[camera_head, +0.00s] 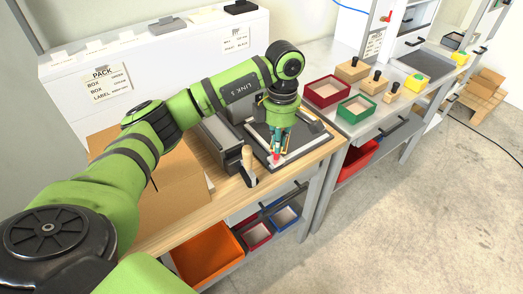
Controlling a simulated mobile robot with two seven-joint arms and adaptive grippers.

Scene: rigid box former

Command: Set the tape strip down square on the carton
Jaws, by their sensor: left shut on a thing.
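My left gripper (277,149) points down over the dark box former (313,140) on the wooden bench. It is shut on the tape strip, which is too small and too covered by the fingers to make out clearly. A small red and pale spot shows at the fingertips. I cannot tell whether the strip touches anything below. Brown cardboard (172,203) lies on the bench to the left, partly behind my left arm. I cannot tell if it is the carton. My right gripper is not in view.
A wooden-handled tool (248,162) stands at the bench's front edge, close to the gripper. Red (326,91) and green (357,108) trays and black-knobbed wooden blocks (352,70) stand on the grey table to the right. Orange (208,258) and other bins sit below.

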